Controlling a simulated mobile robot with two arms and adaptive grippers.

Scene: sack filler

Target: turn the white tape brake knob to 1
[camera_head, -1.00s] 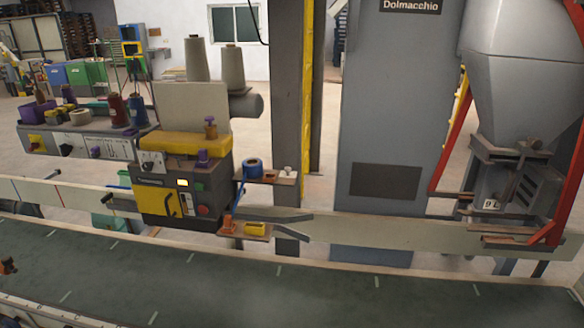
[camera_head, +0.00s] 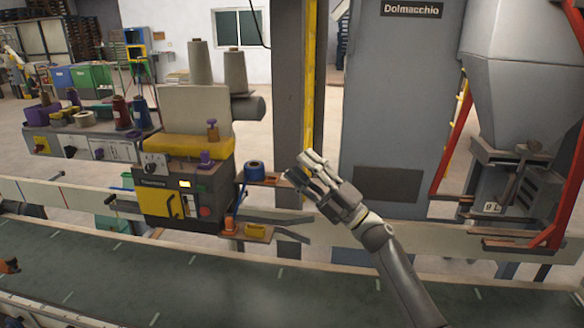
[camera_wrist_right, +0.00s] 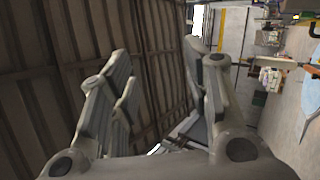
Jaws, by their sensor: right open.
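My right gripper (camera_head: 300,166) is open and empty in the head view, in front of the right end of the small wooden tape shelf (camera_head: 270,183). The white tape brake knob is hidden behind its fingers; I cannot tell whether they touch it. The blue tape roll (camera_head: 254,171) stands on the same shelf, left of the gripper. In the right wrist view the two fingers of my right gripper (camera_wrist_right: 157,60) stand apart with nothing between them, and no knob shows there. My left gripper is in neither view.
The sewing head (camera_head: 180,200) with its yellow cover stands left of the shelf. A grey post (camera_head: 289,80) and the grey cabinet (camera_head: 395,100) stand behind. The green conveyor belt (camera_head: 230,275) runs along the front.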

